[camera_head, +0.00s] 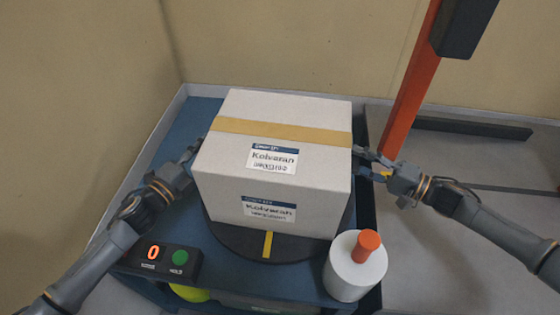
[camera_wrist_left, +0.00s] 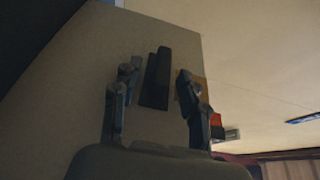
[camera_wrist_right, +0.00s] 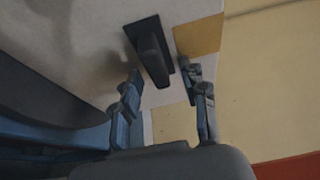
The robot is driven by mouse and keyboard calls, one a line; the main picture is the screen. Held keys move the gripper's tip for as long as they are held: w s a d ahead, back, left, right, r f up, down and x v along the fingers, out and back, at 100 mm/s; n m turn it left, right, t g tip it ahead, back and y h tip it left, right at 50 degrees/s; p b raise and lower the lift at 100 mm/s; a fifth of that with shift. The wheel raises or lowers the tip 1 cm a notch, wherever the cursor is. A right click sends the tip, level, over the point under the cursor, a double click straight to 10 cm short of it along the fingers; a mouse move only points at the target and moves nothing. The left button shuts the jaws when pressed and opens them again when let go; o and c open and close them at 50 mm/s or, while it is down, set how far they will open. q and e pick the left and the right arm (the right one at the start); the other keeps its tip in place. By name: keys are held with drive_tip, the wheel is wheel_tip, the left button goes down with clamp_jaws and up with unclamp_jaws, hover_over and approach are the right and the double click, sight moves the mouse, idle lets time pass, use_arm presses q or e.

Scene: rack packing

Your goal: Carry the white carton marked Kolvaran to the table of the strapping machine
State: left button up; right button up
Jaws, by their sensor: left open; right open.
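The white carton marked Kolvaran (camera_head: 320,190) stands upright on a dark round turntable (camera_head: 225,235), with a tan tape band across its top. My left gripper (camera_head: 190,155) is open at the carton's left side. In the left wrist view a dark handle (camera_wrist_left: 157,80) on the carton wall shows between its fingers (camera_wrist_left: 156,88). My right gripper (camera_head: 368,163) is open at the right side. In the right wrist view another dark handle (camera_wrist_right: 150,50) lies just ahead of its fingers (camera_wrist_right: 165,88). Contact cannot be told. I cannot identify the strapping machine's table.
The turntable is on a blue base (camera_head: 185,125). A control box (camera_head: 160,260) with an orange 0 and a green button is front left. A white cylinder with an orange top (camera_head: 357,270) is front right. An orange post (camera_head: 408,90) rises behind right; walls stand behind and left.

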use_arm(q)
clamp_jaws()
use_arm(e)
clamp_jaws()
